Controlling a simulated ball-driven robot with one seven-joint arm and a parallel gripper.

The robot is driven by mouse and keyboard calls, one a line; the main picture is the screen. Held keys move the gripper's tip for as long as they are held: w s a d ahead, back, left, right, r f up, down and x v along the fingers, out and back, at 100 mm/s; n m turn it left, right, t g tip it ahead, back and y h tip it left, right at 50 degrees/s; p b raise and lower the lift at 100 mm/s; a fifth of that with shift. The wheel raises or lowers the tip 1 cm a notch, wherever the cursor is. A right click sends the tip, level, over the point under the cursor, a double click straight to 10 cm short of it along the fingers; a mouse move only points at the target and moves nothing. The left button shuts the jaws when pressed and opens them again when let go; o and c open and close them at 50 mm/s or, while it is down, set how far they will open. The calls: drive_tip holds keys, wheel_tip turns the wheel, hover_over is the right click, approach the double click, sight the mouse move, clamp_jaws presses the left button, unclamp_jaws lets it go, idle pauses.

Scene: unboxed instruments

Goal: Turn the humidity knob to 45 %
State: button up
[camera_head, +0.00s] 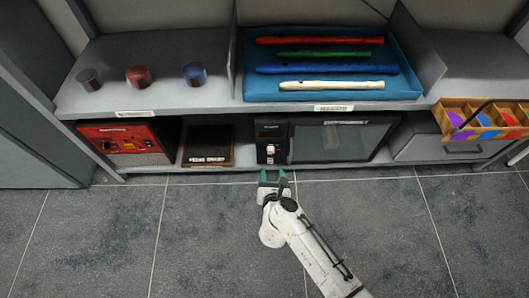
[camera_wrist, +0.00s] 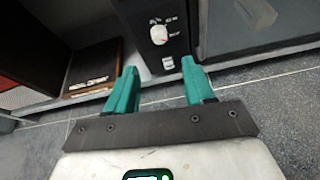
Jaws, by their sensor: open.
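A dark cabinet with a glass door (camera_head: 338,142) stands on the lower shelf, with a black control panel (camera_head: 270,131) at its left side. The white humidity knob (camera_wrist: 158,35) sits on this panel in the wrist view, with a red mark and small white print around it. The print is too small to read surely. A small white switch (camera_wrist: 168,62) is below the knob. My gripper (camera_head: 272,177) is in front of the panel, near the shelf's front edge. Its two green fingers (camera_wrist: 159,72) are open and empty, apart from the knob.
A red-fronted device (camera_head: 116,138) and a dark flat box (camera_head: 208,147) stand left of the cabinet. A wooden basket (camera_head: 480,120) with coloured discs is at the right. The upper shelf carries a blue tray (camera_head: 330,97) of flutes and several round caps. The floor is clear.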

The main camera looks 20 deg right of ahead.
sight(271, 153)
drive_tip(key=b+x, duration=0.4)
drive_tip(key=x, duration=0.4)
drive_tip(key=shift+w+f, duration=0.15)
drive_tip(key=shift+w, duration=0.15)
drive_tip(key=shift+b+x, duration=0.3)
drive_tip(key=shift+x, duration=0.45)
clamp_jaws()
